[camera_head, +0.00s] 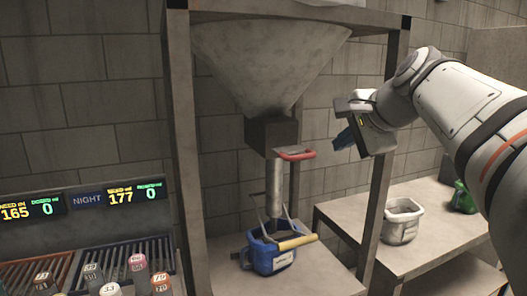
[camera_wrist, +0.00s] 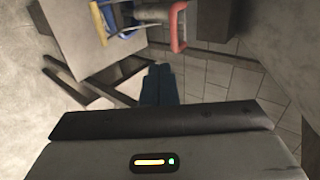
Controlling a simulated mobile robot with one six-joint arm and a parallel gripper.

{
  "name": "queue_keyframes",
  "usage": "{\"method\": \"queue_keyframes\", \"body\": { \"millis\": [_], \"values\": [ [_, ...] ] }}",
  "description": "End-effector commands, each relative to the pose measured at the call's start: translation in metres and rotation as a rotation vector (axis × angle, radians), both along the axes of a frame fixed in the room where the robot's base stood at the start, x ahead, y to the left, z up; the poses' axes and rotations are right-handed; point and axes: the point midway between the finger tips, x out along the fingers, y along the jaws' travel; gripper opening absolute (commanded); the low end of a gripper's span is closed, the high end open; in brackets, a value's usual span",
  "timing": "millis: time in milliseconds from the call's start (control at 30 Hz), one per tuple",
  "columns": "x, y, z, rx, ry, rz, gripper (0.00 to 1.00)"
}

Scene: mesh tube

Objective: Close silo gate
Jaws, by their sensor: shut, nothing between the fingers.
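The silo (camera_head: 268,60) is a grey cone in a frame, with a dark square outlet block (camera_head: 271,133) below it. The gate's red handle (camera_head: 296,155) sticks out to the right at the block's lower edge. It also shows at the top of the wrist view (camera_wrist: 179,27). My gripper (camera_head: 344,138) is to the right of the red handle and slightly higher in the picture, apart from it. Its blue fingers are shut and empty; they also show in the wrist view (camera_wrist: 160,85). I cannot tell how far the gate plate is in.
A blue bucket (camera_head: 262,256) with a yellow grip (camera_head: 297,243) stands under the grey spout (camera_head: 274,185). A frame post (camera_head: 381,150) stands right of the silo. A white bucket (camera_head: 401,222) stands on the right bench (camera_head: 440,218). Several capped containers are at lower left.

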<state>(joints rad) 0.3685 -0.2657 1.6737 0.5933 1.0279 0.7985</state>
Motion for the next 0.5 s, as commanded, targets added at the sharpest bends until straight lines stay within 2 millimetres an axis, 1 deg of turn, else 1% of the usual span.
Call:
{"method": "queue_keyframes", "body": {
  "millis": [33,400,500],
  "values": [
    [0.007,0.005,-0.007,0.001,0.005,0.008,0.0],
    [0.066,0.031,-0.055,-0.002,0.005,0.023,0.0],
    [0.082,0.037,-0.057,-0.003,0.005,0.025,0.0]
  ]
}}
